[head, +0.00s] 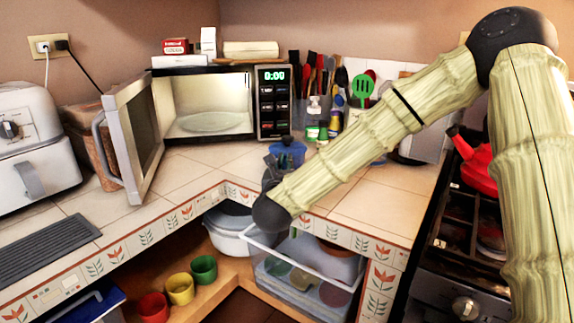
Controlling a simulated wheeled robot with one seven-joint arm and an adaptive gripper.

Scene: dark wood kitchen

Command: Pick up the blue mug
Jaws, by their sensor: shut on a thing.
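The blue mug (291,155) is at the inner corner of the tiled counter, in front of the microwave. My gripper (279,153) reaches it from the front, with dark finger parts at the mug's left side and top edge. The gripper is shut on the mug. Part of the mug is hidden by the gripper. I cannot tell whether the mug's base touches the counter.
The microwave (212,104) stands behind with its door (133,138) open to the left. Utensils and bottles (325,110) stand behind the mug to the right. A red kettle (476,165) sits on the stove. Red, yellow and green cups (180,289) stand on the shelf below.

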